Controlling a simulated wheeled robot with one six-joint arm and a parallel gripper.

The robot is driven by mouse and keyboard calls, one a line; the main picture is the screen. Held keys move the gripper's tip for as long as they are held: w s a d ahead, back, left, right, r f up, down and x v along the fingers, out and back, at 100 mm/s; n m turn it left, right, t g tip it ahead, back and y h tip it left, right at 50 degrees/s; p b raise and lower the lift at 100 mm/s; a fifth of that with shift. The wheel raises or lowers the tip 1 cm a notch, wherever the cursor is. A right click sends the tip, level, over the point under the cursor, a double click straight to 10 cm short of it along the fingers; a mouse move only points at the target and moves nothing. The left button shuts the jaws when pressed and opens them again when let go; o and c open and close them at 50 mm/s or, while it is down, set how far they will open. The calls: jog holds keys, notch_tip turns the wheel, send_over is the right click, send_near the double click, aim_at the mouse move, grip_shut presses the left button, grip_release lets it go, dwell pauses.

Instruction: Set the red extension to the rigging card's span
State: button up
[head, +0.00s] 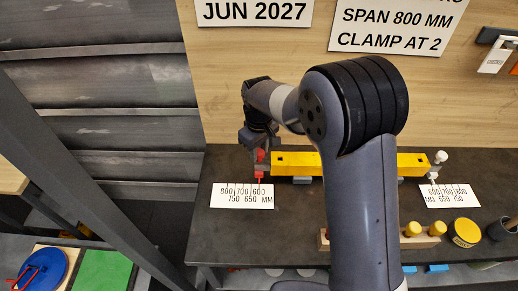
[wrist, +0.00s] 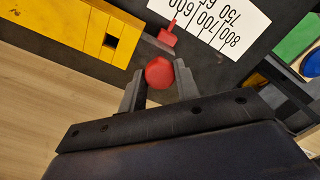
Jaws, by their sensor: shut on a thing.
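The rigging card (head: 397,20) on the back board reads "SPAN 800 MM" and "CLAMP AT 2"; its top line is cut off. A yellow beam (head: 300,163) lies on the dark bench, partly hidden behind my arm. At its left end is the red extension (head: 260,156), with a red pointer beside the 600 mark of the left scale plate (head: 232,196). In the wrist view my gripper (wrist: 159,82) is shut on the extension's red knob (wrist: 159,72). The red pointer (wrist: 168,36) there also stands near 600 on the scale (wrist: 212,22). My gripper (head: 256,148) is partly hidden in the head view.
A white knob (head: 440,157) is at the beam's right end, over a second scale plate (head: 448,196). Yellow knobs (head: 412,229) and a yellow tin (head: 465,232) stand at the front right. The bench left of the left scale plate is clear up to its edge.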

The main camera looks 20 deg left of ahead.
grip_shut()
jog(key=s+a, duration=0.2)
jog(key=a, duration=0.8)
jog(key=shift+s+p, duration=0.2)
jog(key=shift+p, duration=0.15)
jog(key=o, duration=0.8)
grip_release()
jog(key=shift+d, duration=0.15)
jog(key=shift+r, duration=0.1)
notch_tip(320, 180, up, 11)
jog(key=b, duration=0.1)
jog(key=shift+f, duration=0.3)
notch_tip(320, 180, down, 11)
jog(key=d, duration=0.2)
jog(key=shift+w+r+p, duration=0.2)
jog(key=shift+w+p, duration=0.1)
jog(key=shift+p, duration=0.1)
